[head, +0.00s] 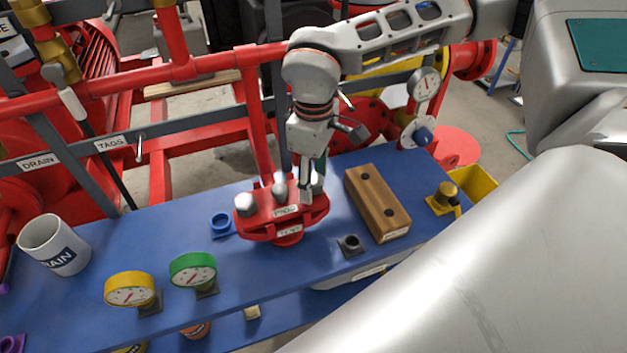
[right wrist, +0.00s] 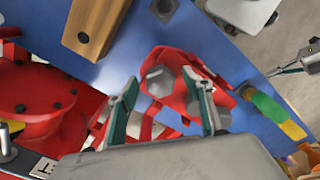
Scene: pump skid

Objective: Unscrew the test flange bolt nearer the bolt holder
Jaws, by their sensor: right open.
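The red test flange (head: 285,228) stands on the blue bench with grey hex bolts on top. The bolt nearer the holder (right wrist: 158,81) shows between my right fingertips in the right wrist view; in the head view the gripper partly hides it. My right gripper (head: 312,186) points down over the flange's right end, its fingers open (right wrist: 160,82). I cannot tell whether they touch the bolt. The bolt holder (head: 378,206) is a wooden block with two dark holes, right of the flange. What looks like my left gripper (right wrist: 290,69) shows at the right wrist view's edge, its fingers unclear.
A green gauge (head: 193,271), a yellow gauge (head: 130,289) and a white mug (head: 54,245) stand left on the bench. Red pipes (head: 170,80) and grey rails run behind.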

